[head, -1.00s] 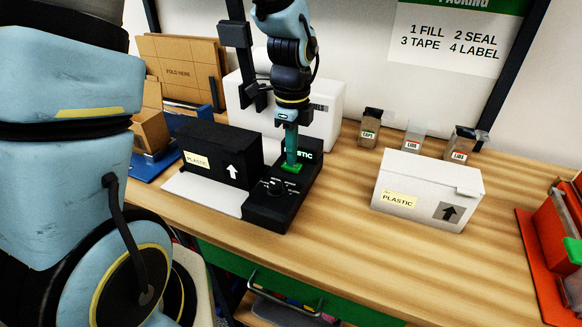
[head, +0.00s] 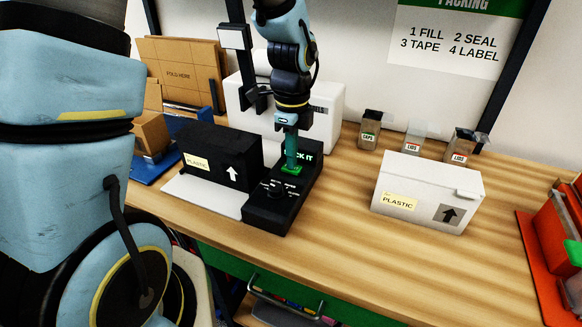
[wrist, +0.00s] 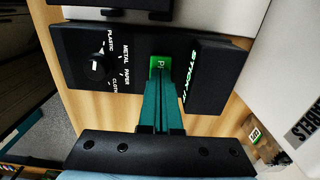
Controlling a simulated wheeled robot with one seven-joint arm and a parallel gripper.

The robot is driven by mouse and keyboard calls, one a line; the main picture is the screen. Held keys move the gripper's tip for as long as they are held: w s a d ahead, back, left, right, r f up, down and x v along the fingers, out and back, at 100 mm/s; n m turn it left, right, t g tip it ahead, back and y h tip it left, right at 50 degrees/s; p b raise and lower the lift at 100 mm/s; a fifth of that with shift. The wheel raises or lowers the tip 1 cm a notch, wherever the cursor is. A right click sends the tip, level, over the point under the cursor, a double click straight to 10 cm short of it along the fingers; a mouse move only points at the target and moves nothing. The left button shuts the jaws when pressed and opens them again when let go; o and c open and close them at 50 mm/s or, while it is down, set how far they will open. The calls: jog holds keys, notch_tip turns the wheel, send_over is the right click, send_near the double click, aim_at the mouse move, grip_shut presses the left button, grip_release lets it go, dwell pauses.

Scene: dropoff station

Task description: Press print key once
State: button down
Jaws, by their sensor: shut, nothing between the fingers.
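The green print key (head: 291,170) sits on the black label console (head: 266,213), behind its round dial. In the wrist view the key (wrist: 160,63) shows a "P" just past my fingertips. My gripper (head: 291,162) is shut and empty, its teal fingers pointing down with the tips at the key. Whether they press on it I cannot tell. In the wrist view the console's display (wrist: 193,72) reads "STICK IT", and the dial (wrist: 97,67) has material names around it.
A black box (head: 215,172) marked PLASTIC stands left of the console on a white plate. A white PLASTIC box (head: 420,205) stands to the right. A white machine (head: 325,115) is behind. The wooden table between console and white box is clear.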

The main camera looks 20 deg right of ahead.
jog(key=shift+r+p, duration=2.9)
jog(key=shift+r, duration=0.45)
jog(key=shift+f, duration=0.1)
